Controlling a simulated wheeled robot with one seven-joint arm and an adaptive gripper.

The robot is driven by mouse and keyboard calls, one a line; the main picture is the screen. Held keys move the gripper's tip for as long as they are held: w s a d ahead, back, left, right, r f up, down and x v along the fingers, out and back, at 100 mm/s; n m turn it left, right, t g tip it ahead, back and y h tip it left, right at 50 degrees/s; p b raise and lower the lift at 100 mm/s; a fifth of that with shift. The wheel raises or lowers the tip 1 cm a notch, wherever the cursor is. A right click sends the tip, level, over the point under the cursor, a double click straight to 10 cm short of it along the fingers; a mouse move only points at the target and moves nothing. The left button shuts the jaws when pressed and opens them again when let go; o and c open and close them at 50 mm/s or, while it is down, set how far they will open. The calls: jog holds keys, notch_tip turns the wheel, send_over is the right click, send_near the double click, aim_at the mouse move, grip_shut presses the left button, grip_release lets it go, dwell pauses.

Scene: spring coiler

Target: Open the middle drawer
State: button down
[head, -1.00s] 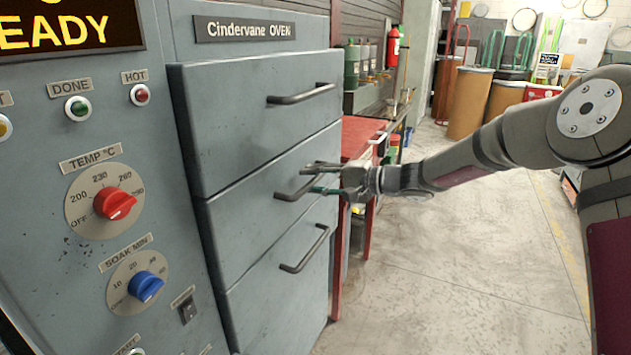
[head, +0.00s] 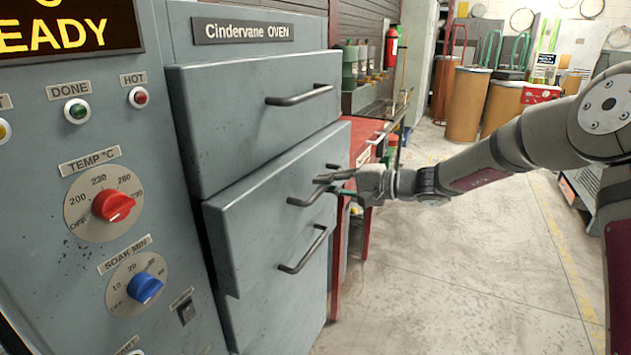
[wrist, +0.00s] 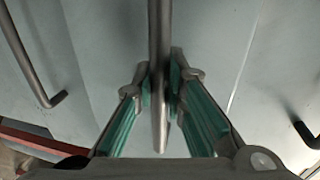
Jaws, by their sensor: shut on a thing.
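The middle drawer (head: 262,200) of the grey oven cabinet stands out a little past the drawers above and below it. Its dark bar handle (head: 305,199) is at the right part of its front. My gripper (head: 335,184) is shut on this handle. In the wrist view the handle (wrist: 159,60) runs between the two green-padded fingers (wrist: 160,90), which are close on both sides of it. The top drawer (head: 250,120) and bottom drawer (head: 275,285) look closed, each with its own bar handle.
The oven's panel with a red knob (head: 113,205) and a blue knob (head: 145,288) is at the left. A red bench (head: 362,150) stands close behind my gripper. Open concrete floor (head: 440,270) lies to the right of the drawers.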

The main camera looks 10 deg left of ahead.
jog(key=f+p+v, duration=0.1)
jog(key=f+v, duration=0.2)
jog(key=v, duration=1.1)
jog(key=d+f+p+v, duration=0.1)
jog(key=f+p+v, duration=0.1)
jog(key=v, duration=1.2)
jog(key=shift+s+f, duration=0.15)
jog(key=shift+f, duration=0.35)
jog(key=c, duration=1.6)
grip_release()
jog(key=v, duration=1.2)
jog(key=shift+d, duration=0.1)
